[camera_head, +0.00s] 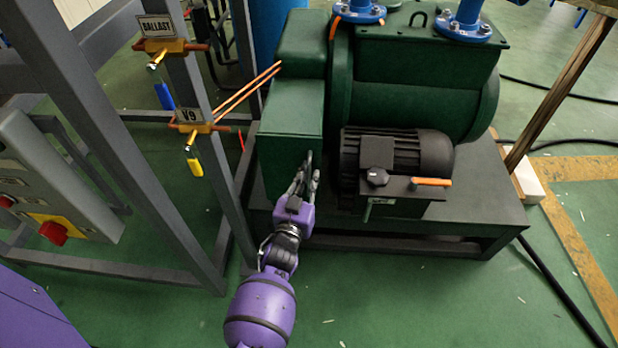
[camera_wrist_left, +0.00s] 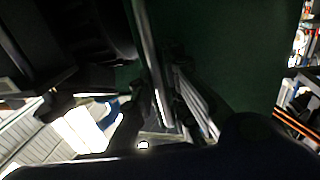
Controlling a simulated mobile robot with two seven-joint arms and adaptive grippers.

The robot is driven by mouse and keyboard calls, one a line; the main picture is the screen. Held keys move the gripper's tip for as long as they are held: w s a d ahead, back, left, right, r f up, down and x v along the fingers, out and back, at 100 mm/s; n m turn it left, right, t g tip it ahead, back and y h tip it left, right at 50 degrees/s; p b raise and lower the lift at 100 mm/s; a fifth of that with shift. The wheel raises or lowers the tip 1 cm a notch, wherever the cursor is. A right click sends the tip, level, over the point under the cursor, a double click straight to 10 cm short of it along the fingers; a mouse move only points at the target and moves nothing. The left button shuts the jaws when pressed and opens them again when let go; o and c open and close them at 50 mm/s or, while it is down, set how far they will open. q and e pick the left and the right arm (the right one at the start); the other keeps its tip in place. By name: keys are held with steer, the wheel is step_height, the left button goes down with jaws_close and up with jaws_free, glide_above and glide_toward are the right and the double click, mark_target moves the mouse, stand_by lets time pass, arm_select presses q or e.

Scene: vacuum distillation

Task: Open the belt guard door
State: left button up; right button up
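The belt guard (camera_head: 291,108) is a dark green box on the left side of the green pump. Its door face (camera_head: 277,165) looks closed, and its green surface fills the upper middle of the left wrist view (camera_wrist_left: 230,60). My left gripper (camera_head: 308,174) is at the lower right edge of the guard, its fingers pointing up. In the left wrist view a thin grey upright bar (camera_wrist_left: 148,45), perhaps the door's handle or edge, runs down between the fingers (camera_wrist_left: 165,112). Dark shadow hides whether they touch it. My right gripper is not in view.
A black motor (camera_head: 395,155) with an orange-handled part (camera_head: 431,182) stands just right of my gripper. A grey frame with BALLAST (camera_head: 157,26) and V9 (camera_head: 195,114) valves stands on the left. Green floor (camera_head: 400,300) is clear in front.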

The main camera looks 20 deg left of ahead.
arm_select(q)
jaws_close()
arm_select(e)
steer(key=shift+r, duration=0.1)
